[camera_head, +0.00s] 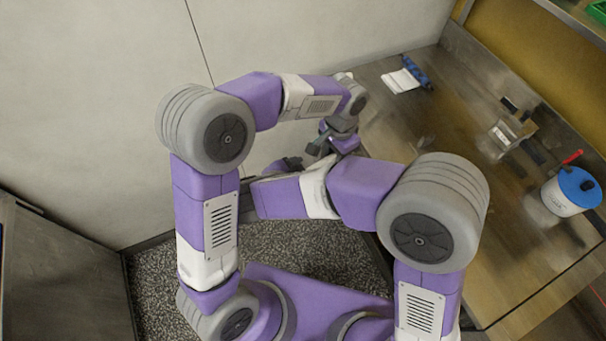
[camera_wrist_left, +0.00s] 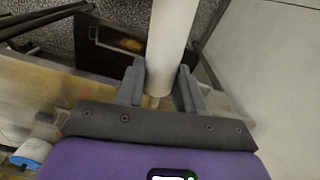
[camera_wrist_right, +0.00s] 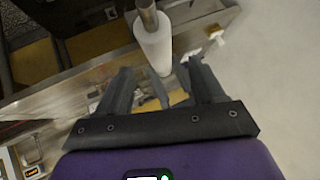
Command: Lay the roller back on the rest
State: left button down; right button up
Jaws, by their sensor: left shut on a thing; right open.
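The roller is a pale cylinder. In the left wrist view the roller (camera_wrist_left: 172,40) stands between the fingers of my left gripper (camera_wrist_left: 159,82), which is shut on it. In the right wrist view the roller (camera_wrist_right: 152,45) shows a brownish metal end at the top, and it lies ahead of my right gripper (camera_wrist_right: 160,82). My right gripper is open, its fingers apart on either side of the view's middle. In the head view my left gripper (camera_head: 322,142) is by the bench's left edge, and the roller is hidden by my arms. I cannot make out the rest for certain.
The bench (camera_head: 440,145) runs along the right. On it are a white tub with a blue lid (camera_head: 571,193), a white cloth (camera_head: 400,81) beside a blue item (camera_head: 416,70), and a clear container (camera_head: 505,133). A pale wall (camera_head: 90,95) stands at left.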

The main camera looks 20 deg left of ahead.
jog(key=shift+x, duration=3.2)
jog(key=shift+s, duration=0.1)
jog(key=c, duration=1.1)
pick_arm(q)
jog(key=c, duration=0.6)
grip_release()
pick_arm(e)
grip_shut()
pick_arm(q)
notch_tip(320, 180, up, 12)
jog(key=shift+w+a, duration=0.1)
